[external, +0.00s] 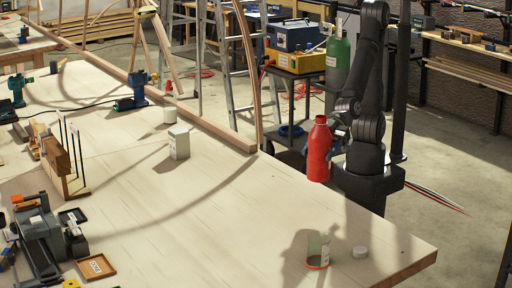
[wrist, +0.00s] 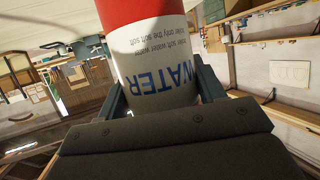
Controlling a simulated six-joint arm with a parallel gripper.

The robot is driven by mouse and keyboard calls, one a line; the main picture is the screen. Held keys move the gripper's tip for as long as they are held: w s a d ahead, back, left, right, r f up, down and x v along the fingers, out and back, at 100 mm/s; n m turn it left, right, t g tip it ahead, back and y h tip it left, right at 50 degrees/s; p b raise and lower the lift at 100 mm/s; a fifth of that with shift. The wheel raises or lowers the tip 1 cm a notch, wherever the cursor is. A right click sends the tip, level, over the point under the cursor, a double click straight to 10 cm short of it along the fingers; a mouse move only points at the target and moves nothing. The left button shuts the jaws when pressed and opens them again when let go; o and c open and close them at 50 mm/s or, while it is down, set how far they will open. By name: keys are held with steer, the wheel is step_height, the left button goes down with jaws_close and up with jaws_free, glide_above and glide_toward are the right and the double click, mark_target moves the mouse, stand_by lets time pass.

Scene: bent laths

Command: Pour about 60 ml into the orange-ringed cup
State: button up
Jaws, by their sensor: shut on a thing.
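The orange-ringed cup (external: 318,248) stands on the near right part of the table. It is clear, with an orange ring near its foot, and looks empty, though shadow makes its inside hard to read. A red bottle (external: 319,152) is held upright by my gripper, near the table's right edge and apart from the cup. In the wrist view the bottle (wrist: 155,55) is red and white with a blue "WATER" label, and my gripper (wrist: 163,92) is shut on it, one finger on each side. The fingertips are largely hidden in the external view. The cup is not in the wrist view.
A pale box (external: 179,142) and a white pot (external: 170,116) stand farther back. Tools and a clamp-like device (external: 40,235) fill the left. The table's middle is clear; a long lath (external: 190,115) lines its far edge.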

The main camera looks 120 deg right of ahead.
mark_target(321, 133)
step_height(321, 133, up, 4)
steer(key=shift+f, duration=0.2)
steer(key=shift+r, duration=0.85)
steer(key=w+a+r, duration=0.3)
steer(key=w+a, duration=0.6)
steer(key=a, duration=0.4)
steer(key=w+a+f, duration=0.2)
steer(key=a, duration=0.8)
steer(key=w+a+f, duration=0.1)
steer(key=w+a, duration=0.1)
steer(key=a, duration=0.7)
step_height(321, 133, down, 15)
steer(key=shift+s, duration=0.2)
steer(key=shift+r+m, duration=0.15)
steer(key=shift+m, duration=0.15)
